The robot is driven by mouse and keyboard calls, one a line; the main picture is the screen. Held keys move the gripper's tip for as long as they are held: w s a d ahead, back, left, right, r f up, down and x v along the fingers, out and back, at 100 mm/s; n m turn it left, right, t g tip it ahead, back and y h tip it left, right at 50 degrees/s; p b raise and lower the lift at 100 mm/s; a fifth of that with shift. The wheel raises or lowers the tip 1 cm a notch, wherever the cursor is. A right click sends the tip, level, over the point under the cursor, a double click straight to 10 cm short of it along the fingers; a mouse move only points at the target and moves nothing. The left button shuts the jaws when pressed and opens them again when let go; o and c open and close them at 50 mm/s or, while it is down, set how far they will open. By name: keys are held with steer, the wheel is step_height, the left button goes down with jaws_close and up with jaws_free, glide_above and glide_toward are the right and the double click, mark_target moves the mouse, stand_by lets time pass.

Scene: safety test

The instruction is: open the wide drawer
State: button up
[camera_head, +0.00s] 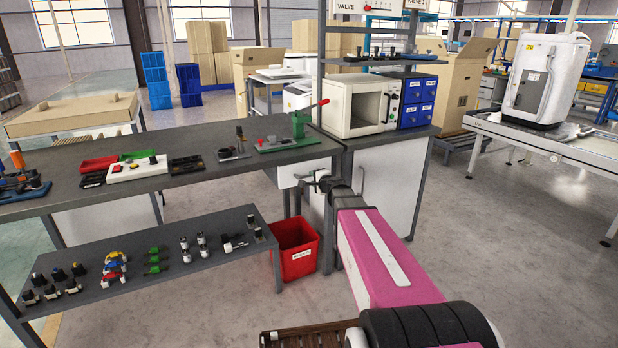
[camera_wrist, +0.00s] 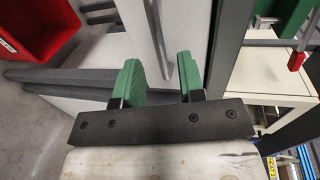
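The wide drawer (camera_head: 300,172) is a white box hung under the right end of the grey workbench, and it looks shut. In the wrist view, which is turned on its side, its white front (camera_wrist: 118,40) carries a long pale bar handle (camera_wrist: 157,35). My gripper (camera_head: 322,182) is in front of the drawer's right part, and the wrist hides some of it. The green fingers (camera_wrist: 158,82) are apart, with the handle's end lined up between them. I cannot tell whether they touch the handle.
A red bin (camera_head: 296,252) stands on the floor below the drawer. A white cabinet (camera_head: 385,190) is just to the right, with a microwave (camera_head: 357,103) on top. A green press (camera_head: 298,125) stands above on the workbench (camera_head: 215,177). Open floor (camera_head: 510,230) lies to the right.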

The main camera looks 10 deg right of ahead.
steer(key=x, duration=0.5)
steer(key=shift+w, duration=0.1)
jaws_close()
